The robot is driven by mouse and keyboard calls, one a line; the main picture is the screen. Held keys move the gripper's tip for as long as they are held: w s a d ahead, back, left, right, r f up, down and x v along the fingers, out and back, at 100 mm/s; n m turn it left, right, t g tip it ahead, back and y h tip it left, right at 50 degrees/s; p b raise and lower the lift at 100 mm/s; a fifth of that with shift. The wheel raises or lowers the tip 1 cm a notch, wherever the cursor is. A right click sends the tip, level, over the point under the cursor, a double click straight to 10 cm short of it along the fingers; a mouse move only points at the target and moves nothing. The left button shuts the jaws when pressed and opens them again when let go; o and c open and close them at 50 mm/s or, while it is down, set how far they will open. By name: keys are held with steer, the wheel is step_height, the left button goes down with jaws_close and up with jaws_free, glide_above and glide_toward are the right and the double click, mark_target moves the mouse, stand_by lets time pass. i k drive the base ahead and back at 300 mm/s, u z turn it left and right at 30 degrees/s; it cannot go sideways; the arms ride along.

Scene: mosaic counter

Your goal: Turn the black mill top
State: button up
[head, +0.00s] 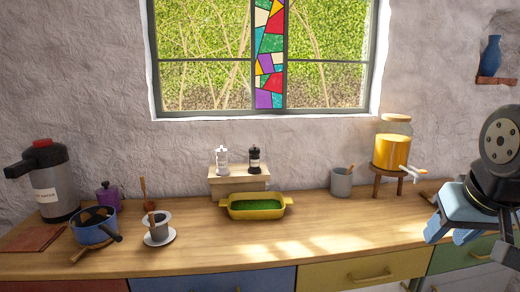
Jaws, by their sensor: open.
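The black mill (254,160) stands upright on the right part of a small wooden riser (238,183) at the back of the counter, below the window. Its dark top has a pale band beneath it. A white or clear mill (222,161) stands beside it on the left, apart from it. My gripper (450,238) is at the right edge in front of the counter, far from the mills. Its fingers point down, open, with nothing seen between them. Part of my gripper and arm is cut off by the frame edge.
A yellow dish (253,207) with green contents sits in front of the riser. A grey cup (341,182) and a jar dispenser (391,145) on a stool stand to the right. A blue pot (93,228), a dripper (157,226) and a dispenser (53,182) are left. The front-middle counter is clear.

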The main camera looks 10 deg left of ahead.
mark_target(255, 151)
steer(key=z, duration=0.05)
steer(key=i, duration=0.9)
steer(key=u, duration=0.05)
